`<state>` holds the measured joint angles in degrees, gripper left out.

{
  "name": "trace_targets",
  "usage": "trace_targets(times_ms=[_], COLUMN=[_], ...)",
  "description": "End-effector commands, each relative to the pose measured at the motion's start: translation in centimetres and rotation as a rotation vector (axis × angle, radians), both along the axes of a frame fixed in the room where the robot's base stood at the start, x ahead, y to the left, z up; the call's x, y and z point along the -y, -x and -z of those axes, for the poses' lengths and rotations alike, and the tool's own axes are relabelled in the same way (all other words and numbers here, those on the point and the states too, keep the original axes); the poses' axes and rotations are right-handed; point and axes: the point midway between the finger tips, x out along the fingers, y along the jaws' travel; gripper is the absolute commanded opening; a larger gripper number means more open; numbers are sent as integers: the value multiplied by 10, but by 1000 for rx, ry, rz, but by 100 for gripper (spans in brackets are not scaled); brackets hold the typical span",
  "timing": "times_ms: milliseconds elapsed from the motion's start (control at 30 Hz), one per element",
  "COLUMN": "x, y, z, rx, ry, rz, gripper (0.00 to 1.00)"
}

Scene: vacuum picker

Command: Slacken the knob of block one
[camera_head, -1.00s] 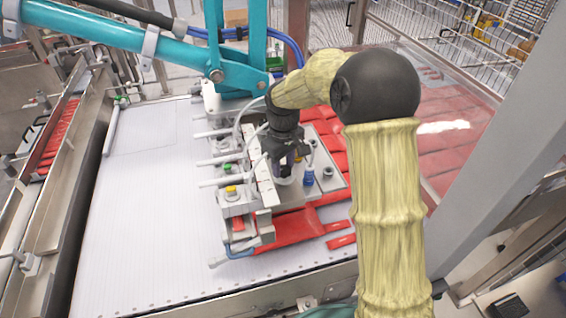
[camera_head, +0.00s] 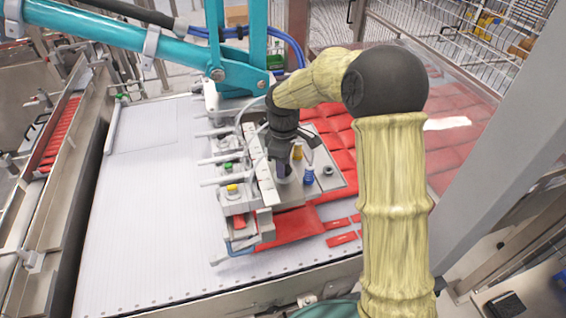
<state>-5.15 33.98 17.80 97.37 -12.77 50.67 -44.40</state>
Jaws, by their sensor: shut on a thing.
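The vacuum picker head (camera_head: 338,183) is a grey plate assembly hanging from a teal arm above the white belt. My gripper (camera_head: 284,172) points down onto its plate and is shut around a dark, purplish upright knob (camera_head: 284,169), mostly hidden by the fingers. I cannot read which block this knob belongs to. A blue knob (camera_head: 308,176) stands just right of my gripper. A yellow-orange knob (camera_head: 297,151) stands just behind it. A yellow button (camera_head: 232,188) and a green button (camera_head: 227,167) sit on the picker's left side.
The teal picker arm (camera_head: 130,48) and blue hoses cross above at the back left. Red packs (camera_head: 292,226) lie under and right of the picker. The white belt (camera_head: 150,220) is bare on the left. A grey post (camera_head: 500,170) stands at the right.

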Motion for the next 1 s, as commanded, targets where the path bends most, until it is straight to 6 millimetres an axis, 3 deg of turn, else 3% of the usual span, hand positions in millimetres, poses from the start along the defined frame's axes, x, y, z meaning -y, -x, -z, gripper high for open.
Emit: trace_targets(times_ms=[167, 200, 300, 667, 833, 1000], x=[-2, -2, -2, 0, 0, -1], y=[-2, -2, -1, -1, -1, -1], z=[-3, -3, -2, -5, -23, -56], rx=[9, 9, 6, 3, 6, 8], ry=[-5, -5, -3, -1, -2, -3], rz=[-3, -2, -1, 1, 2, 1], gripper=[14, 45, 59, 59, 59, 59])
